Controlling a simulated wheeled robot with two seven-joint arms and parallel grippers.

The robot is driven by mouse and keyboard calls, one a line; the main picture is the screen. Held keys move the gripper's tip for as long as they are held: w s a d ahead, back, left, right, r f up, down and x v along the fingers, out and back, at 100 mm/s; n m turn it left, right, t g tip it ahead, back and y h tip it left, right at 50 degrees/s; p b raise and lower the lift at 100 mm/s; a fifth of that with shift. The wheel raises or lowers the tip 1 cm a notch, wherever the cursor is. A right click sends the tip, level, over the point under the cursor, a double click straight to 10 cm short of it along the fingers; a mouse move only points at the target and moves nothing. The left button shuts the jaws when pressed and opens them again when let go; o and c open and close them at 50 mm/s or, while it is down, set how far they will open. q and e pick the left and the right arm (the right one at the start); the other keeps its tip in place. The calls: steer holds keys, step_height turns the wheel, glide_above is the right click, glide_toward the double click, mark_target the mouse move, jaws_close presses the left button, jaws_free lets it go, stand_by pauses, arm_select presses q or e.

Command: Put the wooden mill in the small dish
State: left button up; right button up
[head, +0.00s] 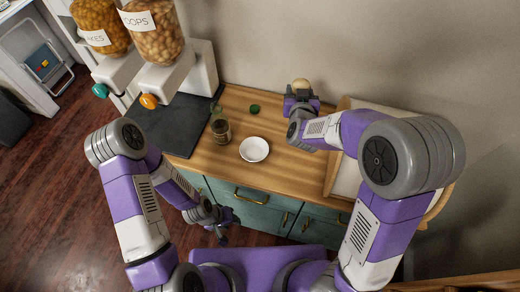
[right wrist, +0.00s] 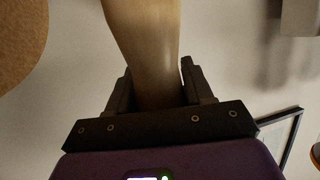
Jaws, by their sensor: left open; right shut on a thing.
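The wooden mill (head: 301,84) is pale and rounded at its top in the head view. In the right wrist view its smooth wooden body (right wrist: 143,45) stands between the dark fingers. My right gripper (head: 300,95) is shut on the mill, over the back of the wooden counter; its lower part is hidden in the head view. The small dish (head: 254,150) is a white round bowl near the counter's front edge, apart from the mill and to its lower left; it looks empty. My left gripper (head: 222,234) is open, low in front of the cabinets.
A dark-lidded jar (head: 221,130) stands left of the dish. Small green items (head: 255,108) lie behind it. A dark slab (head: 175,124) and food dispensers (head: 165,65) are at the left. A light wooden-edged tray (head: 345,178) is at the right.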

steer(key=a+m+h+b, duration=0.2)
steer(key=a+h, duration=0.1)
steer(key=a, duration=0.3)
steer(key=m+g+h+b, duration=0.2)
steer(key=h+b, duration=0.1)
steer(key=b, duration=0.2)
glide_above(257, 149)
step_height(257, 149, down, 10)
steer(key=shift+m, duration=0.3)
steer(key=shift+w+a+f+b, duration=0.1)
steer(key=shift+f+b, duration=0.5)
steer(key=shift+f, duration=1.55)
steer(key=shift+y, duration=0.3)
steer(key=shift+f, duration=0.15)
steer(key=o, duration=1.2)
